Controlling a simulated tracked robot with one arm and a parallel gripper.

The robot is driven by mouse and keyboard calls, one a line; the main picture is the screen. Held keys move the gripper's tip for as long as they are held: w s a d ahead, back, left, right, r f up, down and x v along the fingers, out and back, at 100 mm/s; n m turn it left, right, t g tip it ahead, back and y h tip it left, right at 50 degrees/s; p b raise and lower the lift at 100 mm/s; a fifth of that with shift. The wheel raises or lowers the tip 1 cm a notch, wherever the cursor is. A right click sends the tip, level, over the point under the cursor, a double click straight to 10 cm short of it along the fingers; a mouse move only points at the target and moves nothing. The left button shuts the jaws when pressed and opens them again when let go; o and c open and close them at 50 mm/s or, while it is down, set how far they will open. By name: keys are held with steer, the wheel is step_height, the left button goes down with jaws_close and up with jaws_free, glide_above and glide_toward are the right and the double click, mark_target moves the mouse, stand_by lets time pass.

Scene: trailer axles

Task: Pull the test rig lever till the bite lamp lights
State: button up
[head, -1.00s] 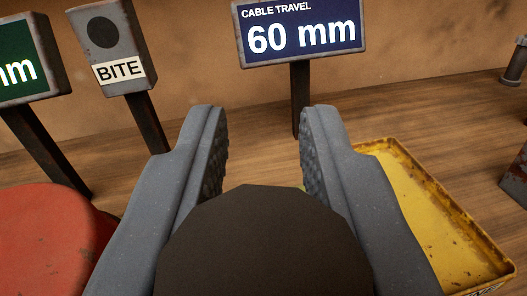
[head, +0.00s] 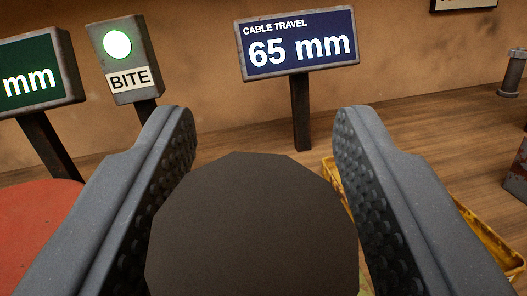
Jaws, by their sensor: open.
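The bite lamp (head: 117,43) glows bright white-green on its post above the BITE label at the upper left. The blue cable travel display (head: 300,55) reads 65 mm. My gripper (head: 262,125) is open, its two ridged grey jaws spread wide apart. A dark, faceted round piece (head: 253,220) fills the space between the jaws at the bottom centre; it looks like the knob of the test rig lever. It stands in front of part of the left jaw, and a gap shows beside the right fingertip. The rest of the lever is hidden.
A green display (head: 32,75) ending in "mm" stands at the left edge, cut off. A red rounded surface (head: 38,225) lies below it. A yellow tray (head: 487,238) is behind the right jaw. A dark metal post (head: 513,75) stands at the far right.

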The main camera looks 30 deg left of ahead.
steer(key=b+v, duration=1.3)
steer(key=b, duration=0.2)
steer(key=shift+s+d+b, duration=0.15)
steer(key=shift+s+b, duration=0.15)
steer(key=shift+b, duration=0.1)
stand_by(0.5)
steer(key=d+r+m+h+p, duration=0.1)
steer(key=d+r+h, duration=0.2)
steer(key=d+r, duration=0.45)
steer(key=d+r+m+h+p, duration=0.1)
steer(key=d+r+h, duration=0.3)
steer(key=r, duration=0.7)
steer(key=s+d+r+m+g+h+p, duration=0.1)
steer(key=s+d+r+g, duration=0.1)
steer(key=s+r, duration=1)
step_height(320, 180, up, 2)
steer(key=shift+d+r, duration=0.1)
steer(key=shift+d, duration=0.05)
